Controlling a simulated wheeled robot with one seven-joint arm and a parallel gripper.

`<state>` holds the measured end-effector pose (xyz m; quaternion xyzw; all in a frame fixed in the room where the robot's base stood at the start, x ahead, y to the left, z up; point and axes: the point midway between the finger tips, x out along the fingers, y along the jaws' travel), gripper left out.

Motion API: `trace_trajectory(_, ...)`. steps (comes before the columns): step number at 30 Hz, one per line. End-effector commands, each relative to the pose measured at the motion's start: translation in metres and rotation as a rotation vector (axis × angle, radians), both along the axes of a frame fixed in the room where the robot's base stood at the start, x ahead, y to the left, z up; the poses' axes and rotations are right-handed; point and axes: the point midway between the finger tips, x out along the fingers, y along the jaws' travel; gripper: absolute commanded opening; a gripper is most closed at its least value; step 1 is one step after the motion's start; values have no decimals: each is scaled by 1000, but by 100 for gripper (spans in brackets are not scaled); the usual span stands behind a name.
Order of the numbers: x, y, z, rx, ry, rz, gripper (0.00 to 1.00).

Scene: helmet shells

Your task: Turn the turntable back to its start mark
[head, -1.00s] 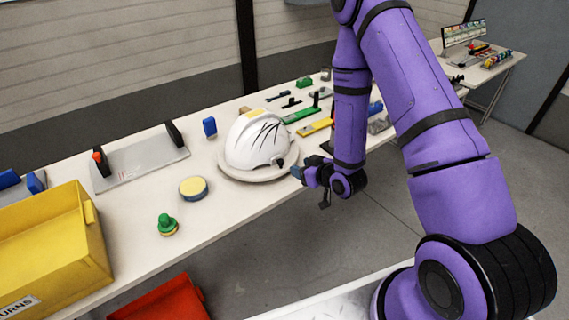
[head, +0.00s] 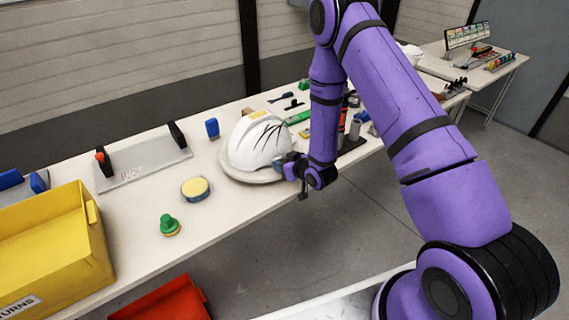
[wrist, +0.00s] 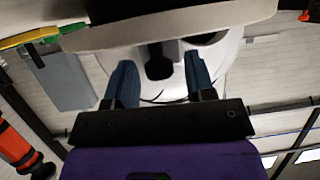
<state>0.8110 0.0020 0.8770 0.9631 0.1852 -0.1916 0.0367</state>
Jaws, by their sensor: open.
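The turntable (head: 236,176) is a pale round disc near the front edge of the bench. A white helmet shell (head: 252,142) with dark crack-like lines and a yellow patch on top sits on it. My gripper (head: 284,164) is at the right side of the disc, beside the helmet. In the wrist view, my gripper's two blue fingers (wrist: 160,70) are open, and a dark part of the helmet (wrist: 158,62) shows between them. The disc's edge (wrist: 170,27) crosses the top of that view. I cannot tell whether the fingers touch anything. No start mark can be made out.
Left of the turntable are a round yellow-topped pad (head: 195,188), a green knob (head: 169,224) and a yellow bin (head: 50,250). A grey plate with clamps (head: 145,163) lies behind. Several tools lie to the right. A red bin (head: 165,300) sits below.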

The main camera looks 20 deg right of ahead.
Motion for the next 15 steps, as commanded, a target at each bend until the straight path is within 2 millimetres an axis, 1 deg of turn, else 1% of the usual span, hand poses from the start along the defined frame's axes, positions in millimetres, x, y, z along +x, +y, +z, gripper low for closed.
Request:
trace_trajectory(4, 0, 0, 0, 0, 0, 0, 50)
trace_trajectory(10, 0, 0, 0, 0, 0, 0, 4)
trace_trajectory(11, 0, 0, 0, 0, 0, 0, 0)
trace_trajectory(15, 0, 0, 0, 0, 0, -2, 0)
